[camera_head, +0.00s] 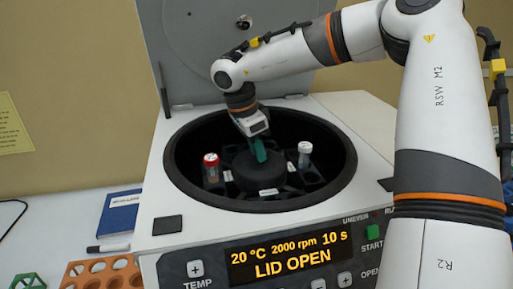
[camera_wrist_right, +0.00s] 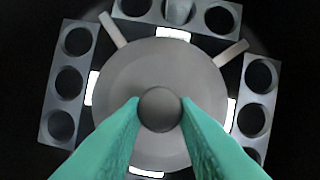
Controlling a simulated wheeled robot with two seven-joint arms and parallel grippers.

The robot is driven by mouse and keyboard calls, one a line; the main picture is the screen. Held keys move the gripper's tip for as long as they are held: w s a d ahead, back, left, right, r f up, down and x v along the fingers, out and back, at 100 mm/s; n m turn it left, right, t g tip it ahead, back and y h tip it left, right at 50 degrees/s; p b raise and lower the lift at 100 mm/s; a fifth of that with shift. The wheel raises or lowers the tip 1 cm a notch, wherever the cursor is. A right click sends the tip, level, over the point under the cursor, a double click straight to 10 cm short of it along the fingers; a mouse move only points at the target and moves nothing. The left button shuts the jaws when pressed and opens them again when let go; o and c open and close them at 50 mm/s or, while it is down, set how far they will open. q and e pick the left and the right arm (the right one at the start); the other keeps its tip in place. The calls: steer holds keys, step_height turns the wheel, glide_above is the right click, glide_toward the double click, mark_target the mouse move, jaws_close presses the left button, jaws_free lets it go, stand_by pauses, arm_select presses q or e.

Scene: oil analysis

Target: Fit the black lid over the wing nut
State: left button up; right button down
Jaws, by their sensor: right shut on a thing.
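The black lid (camera_head: 258,177) is a round dark disc over the centre of the rotor in the open centrifuge bowl. In the right wrist view the lid (camera_wrist_right: 120,75) is a broad grey disc with a round knob (camera_wrist_right: 160,110) in its middle. My right gripper (camera_head: 261,158), with green fingers, reaches down from above and is shut on this knob; its fingertips (camera_wrist_right: 160,105) sit on either side of it. The wing nut is hidden, and I cannot tell whether the lid rests fully on the rotor. My left gripper is out of view.
A red-capped tube (camera_head: 211,168) and a white-capped tube (camera_head: 304,154) stand in the rotor's holders beside the lid. The bowl rim (camera_head: 180,190) surrounds my gripper. The centrifuge cover (camera_head: 205,50) stands open behind. An orange rack (camera_head: 100,272) and blue notebook (camera_head: 121,212) lie left.

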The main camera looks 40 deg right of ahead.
steer(key=shift+f+b, duration=0.15)
steer(key=shift+b, duration=0.3)
stand_by(0.8)
steer(key=c, duration=0.6)
jaws_free()
steer(key=shift+r+p, duration=2.4)
steer(key=shift+r, duration=1.15)
